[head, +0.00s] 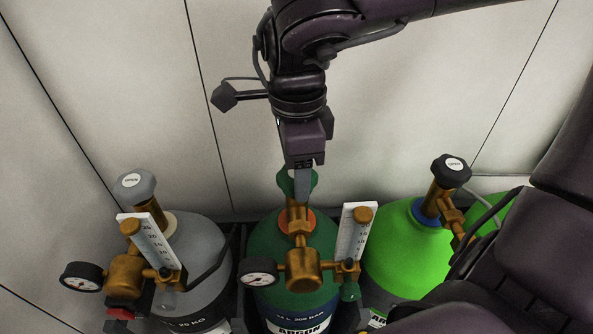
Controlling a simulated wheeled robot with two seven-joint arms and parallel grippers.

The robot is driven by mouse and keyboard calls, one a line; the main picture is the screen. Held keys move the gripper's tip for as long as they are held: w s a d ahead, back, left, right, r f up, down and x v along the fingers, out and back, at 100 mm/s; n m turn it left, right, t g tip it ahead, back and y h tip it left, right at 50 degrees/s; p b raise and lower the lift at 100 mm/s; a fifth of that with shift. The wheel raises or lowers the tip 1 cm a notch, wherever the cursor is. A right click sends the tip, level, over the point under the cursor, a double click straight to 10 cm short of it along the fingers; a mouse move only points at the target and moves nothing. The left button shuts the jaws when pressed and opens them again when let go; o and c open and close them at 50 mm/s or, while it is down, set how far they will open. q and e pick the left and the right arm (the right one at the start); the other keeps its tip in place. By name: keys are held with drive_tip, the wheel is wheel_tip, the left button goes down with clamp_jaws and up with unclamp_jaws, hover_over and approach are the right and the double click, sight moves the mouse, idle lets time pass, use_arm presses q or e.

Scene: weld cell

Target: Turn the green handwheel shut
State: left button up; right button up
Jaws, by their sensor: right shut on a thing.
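The green handwheel (284,182) tops the brass valve of the dark green cylinder (262,238) in the middle of the head view. My right gripper (303,180) comes down from above and is shut on the handwheel. Its fingers cover part of the wheel, so the wheel's markings are hidden. My left gripper is not in view.
A grey cylinder (205,245) with a grey handwheel (134,184) stands at left. A bright green cylinder (400,255) with a black handwheel (452,168) stands at right. Brass regulators, gauges and flow tubes project in front. A pale panelled wall (100,80) stands behind.

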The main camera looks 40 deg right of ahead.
drive_tip(key=m+b, duration=0.1)
drive_tip(key=m, duration=0.3)
drive_tip(key=shift+f+m+b, duration=0.1)
drive_tip(key=shift+m+b, duration=0.2)
drive_tip(key=m+b, duration=0.1)
drive_tip(key=m, duration=0.3)
drive_tip(key=shift+m+b, duration=0.3)
drive_tip(key=shift+b, duration=0.05)
drive_tip(key=m+b, duration=0.1)
drive_tip(key=m, duration=0.3)
drive_tip(key=shift+m+b, duration=0.3)
drive_tip(key=shift+b, duration=0.05)
drive_tip(key=shift+s+m+b, duration=0.1)
drive_tip(key=shift+m+b, duration=0.45)
drive_tip(key=shift+m, duration=1.25)
drive_tip(key=o, duration=1)
wheel_tip(320, 180, up, 8)
drive_tip(key=shift+f+p, duration=0.1)
drive_tip(key=shift+p, duration=1.05)
